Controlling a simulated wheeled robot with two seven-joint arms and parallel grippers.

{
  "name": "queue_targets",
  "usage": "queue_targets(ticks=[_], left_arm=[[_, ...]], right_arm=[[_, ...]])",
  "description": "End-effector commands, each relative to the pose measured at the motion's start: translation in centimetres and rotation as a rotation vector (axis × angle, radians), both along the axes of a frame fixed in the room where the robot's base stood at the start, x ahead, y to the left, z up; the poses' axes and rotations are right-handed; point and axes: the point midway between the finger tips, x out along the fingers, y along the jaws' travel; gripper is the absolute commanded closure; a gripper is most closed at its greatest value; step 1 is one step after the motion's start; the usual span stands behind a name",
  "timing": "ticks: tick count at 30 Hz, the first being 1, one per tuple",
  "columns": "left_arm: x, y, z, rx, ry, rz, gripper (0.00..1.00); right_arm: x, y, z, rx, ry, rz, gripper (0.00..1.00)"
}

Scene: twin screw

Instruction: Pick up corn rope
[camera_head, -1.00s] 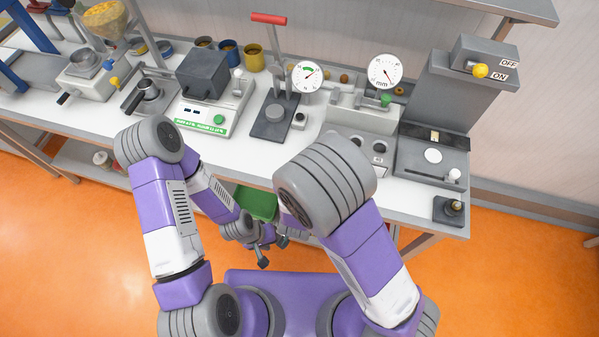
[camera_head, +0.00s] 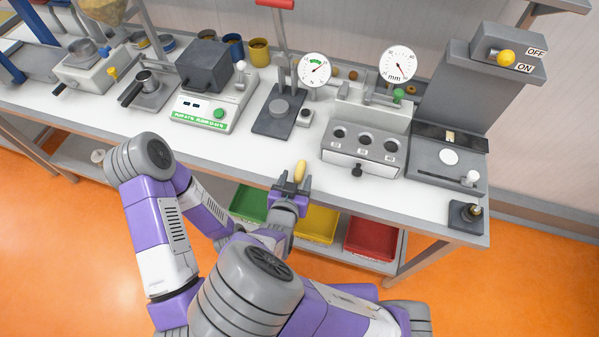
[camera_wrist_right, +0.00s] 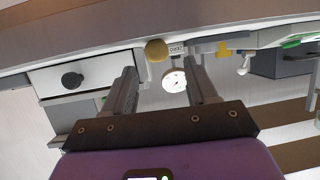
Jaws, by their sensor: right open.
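The corn rope, a short yellow piece (camera_head: 300,169), lies on the white bench top near its front edge. I take the tan round shape (camera_wrist_right: 157,50) in the right wrist view to be its near end. My right gripper (camera_head: 290,185) is open and empty at the bench's front edge, just in front of the corn rope. In the right wrist view its two fingers (camera_wrist_right: 163,76) stand apart, with the corn rope's end beyond the gap between them. My left arm is bent at the left; its gripper is hidden behind my right arm.
Behind the corn rope stand a press with a red handle (camera_head: 274,3) and a dial gauge (camera_head: 314,69). A grey block with several round holes (camera_head: 365,145) stands to the right. Green, yellow (camera_head: 316,224) and red (camera_head: 370,240) bins sit below the bench. The bench around the corn rope is clear.

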Motion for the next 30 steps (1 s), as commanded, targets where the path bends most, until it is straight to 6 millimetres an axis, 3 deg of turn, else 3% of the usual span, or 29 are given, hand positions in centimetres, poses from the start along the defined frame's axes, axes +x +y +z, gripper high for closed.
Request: queue_targets(ticks=[3, 7, 16, 24, 30], left_arm=[[0.0, 0.0, -1.1, 0.000, 0.000, 0.000, 0.57], [0.0, 0.0, -1.3, 0.000, 0.000, 0.000, 0.57], [0.0, 0.0, -1.3, 0.000, 0.000, 0.000, 0.57], [0.0, 0.0, -1.3, 0.000, 0.000, 0.000, 0.57], [0.0, 0.0, -1.3, 0.000, 0.000, 0.000, 0.57]], right_arm=[[1.6, -0.6, -1.4, -0.001, 0.001, -0.004, 0.43], [3.0, -0.8, -1.9, 0.001, 0.002, -0.002, 0.43], [3.4, -0.9, -1.9, 0.000, 0.002, 0.000, 0.43], [3.4, -0.9, -1.9, 0.000, 0.002, 0.000, 0.83], [3.4, -0.9, -1.9, 0.000, 0.002, 0.000, 0.83]])
